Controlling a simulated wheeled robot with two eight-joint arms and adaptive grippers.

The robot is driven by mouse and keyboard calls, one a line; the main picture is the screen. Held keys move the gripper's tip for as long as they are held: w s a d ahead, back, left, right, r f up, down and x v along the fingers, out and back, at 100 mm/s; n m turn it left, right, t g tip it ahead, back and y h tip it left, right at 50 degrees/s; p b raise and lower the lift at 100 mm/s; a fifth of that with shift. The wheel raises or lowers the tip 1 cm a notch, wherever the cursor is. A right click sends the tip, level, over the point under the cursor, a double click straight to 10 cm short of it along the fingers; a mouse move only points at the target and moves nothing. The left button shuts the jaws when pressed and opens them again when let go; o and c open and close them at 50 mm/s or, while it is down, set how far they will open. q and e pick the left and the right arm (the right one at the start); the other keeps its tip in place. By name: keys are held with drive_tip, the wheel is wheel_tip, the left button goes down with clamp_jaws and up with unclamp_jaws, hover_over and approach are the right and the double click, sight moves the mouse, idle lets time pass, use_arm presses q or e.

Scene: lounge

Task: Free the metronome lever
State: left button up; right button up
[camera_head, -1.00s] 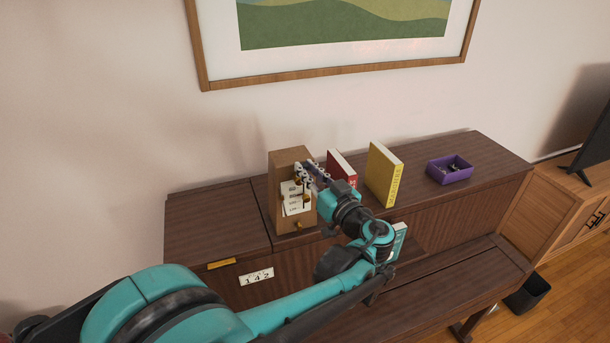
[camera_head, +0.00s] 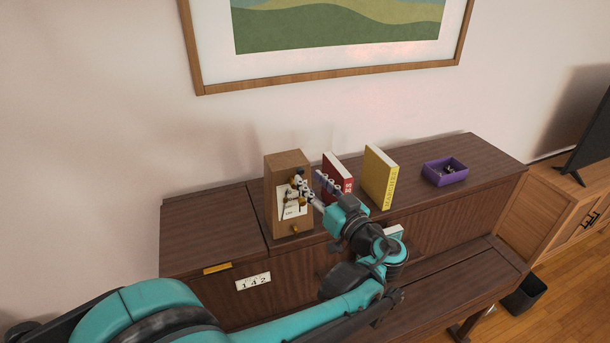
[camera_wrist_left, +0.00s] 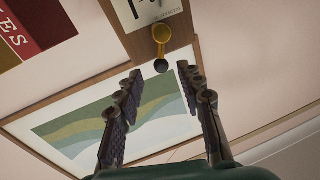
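The metronome (camera_head: 287,164) is an upright wooden box on the cabinet top, with a white face plate and a gold knob (camera_head: 295,229) low on its front. A thin dark rod lies slanted on the plate. My left gripper (camera_head: 304,187) is in front of the metronome's right side and partly hides the plate. In the left wrist view, my left gripper (camera_wrist_left: 160,72) has its fingers apart, with nothing held. A gold part (camera_wrist_left: 161,34) with a dark ball (camera_wrist_left: 161,65) shows beyond and between the fingertips. I cannot tell whether they touch. My right gripper is out of view.
A red book (camera_head: 340,165) and a yellow book (camera_head: 379,172) stand right of the metronome, close to my left arm. A purple tray (camera_head: 444,180) with small dark items is farther right. The cabinet top left of the metronome is clear. A framed picture hangs behind.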

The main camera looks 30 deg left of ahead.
use_arm(q)
drive_tip(key=v, duration=0.8)
drive_tip(key=shift+d, duration=0.1)
drive_tip(key=s+a+f+m+g+h+b, duration=0.2)
drive_tip(key=s+a+f+m+h+b, duration=0.3)
drive_tip(key=f, duration=0.7)
drive_tip(key=s+f+m+g+h+b, duration=0.1)
drive_tip(key=f+h+b, duration=0.1)
drive_tip(key=f+b, duration=0.75)
drive_tip(key=s+d+f+m+h+b, duration=0.1)
drive_tip(key=s+d+f+h+b, duration=0.1)
drive_tip(key=f, duration=0.5)
drive_tip(key=s+d+f+m+h+b, duration=0.2)
drive_tip(key=d+f+h+b, duration=0.1)
drive_tip(key=f, duration=0.3)
drive_tip(key=s+d+f+m+h+b, duration=0.1)
drive_tip(key=s+d+f+h+b, duration=0.2)
drive_tip(key=f, duration=0.4)
drive_tip(key=shift+f+m+t+h+b, duration=0.35)
drive_tip(key=shift+h+b, duration=0.25)
drive_tip(key=shift+b, duration=0.35)
drive_tip(key=shift+d, duration=0.1)
